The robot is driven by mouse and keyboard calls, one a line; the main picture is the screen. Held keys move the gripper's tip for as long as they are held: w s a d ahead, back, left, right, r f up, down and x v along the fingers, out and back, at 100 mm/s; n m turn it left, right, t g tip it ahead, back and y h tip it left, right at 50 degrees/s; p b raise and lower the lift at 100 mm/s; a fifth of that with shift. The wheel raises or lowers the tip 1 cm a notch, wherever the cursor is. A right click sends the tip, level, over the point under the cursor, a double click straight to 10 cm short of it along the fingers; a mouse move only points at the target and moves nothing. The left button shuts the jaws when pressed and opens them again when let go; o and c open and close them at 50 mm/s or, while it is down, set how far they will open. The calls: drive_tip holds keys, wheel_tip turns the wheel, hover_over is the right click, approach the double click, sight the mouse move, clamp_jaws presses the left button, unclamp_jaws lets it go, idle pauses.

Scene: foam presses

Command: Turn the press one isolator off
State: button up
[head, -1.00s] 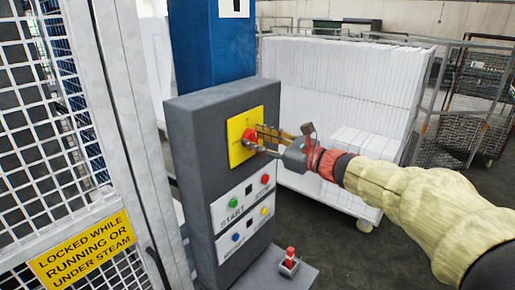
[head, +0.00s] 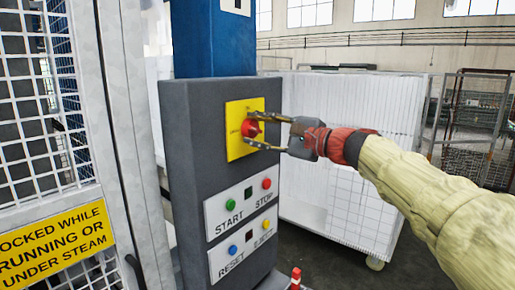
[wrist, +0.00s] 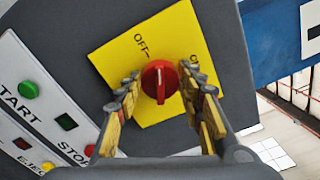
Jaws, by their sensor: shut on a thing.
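The isolator is a red rotary knob (head: 250,128) on a yellow plate (head: 233,148), high on the front of a grey control pedestal (head: 190,150). In the wrist view the knob (wrist: 158,90) stands between my two fingers. Its ridge runs about upright in that picture, with OFF at its upper left and ON, partly covered by a finger, at its right. My gripper (head: 259,130) reaches in from the right in the head view and is shut on the knob. Where the finger pads touch it is hard to see.
Below are START and STOP buttons (head: 243,207) and RESET and EJECT buttons (head: 243,250). A mesh guard door (head: 50,120) with a yellow warning sign (head: 50,250) stands left. A white-panelled trolley (head: 350,110) stands behind my arm. A small red-topped object (head: 296,277) sits low by the pedestal.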

drive_tip(key=n+b, duration=0.1)
drive_tip(key=b, duration=0.1)
drive_tip(key=n+b, duration=0.1)
drive_tip(key=n, duration=0.1)
drive_tip(key=n+b, duration=0.1)
drive_tip(key=b, duration=0.1)
drive_tip(key=shift+f+n+b, duration=0.25)
drive_tip(key=shift+n+b, duration=0.05)
drive_tip(key=shift+n, duration=0.1)
drive_tip(key=o, duration=1.2)
drive_tip(key=shift+r, duration=0.1)
drive_tip(key=shift+c, duration=0.2)
drive_tip(key=v, duration=1.2)
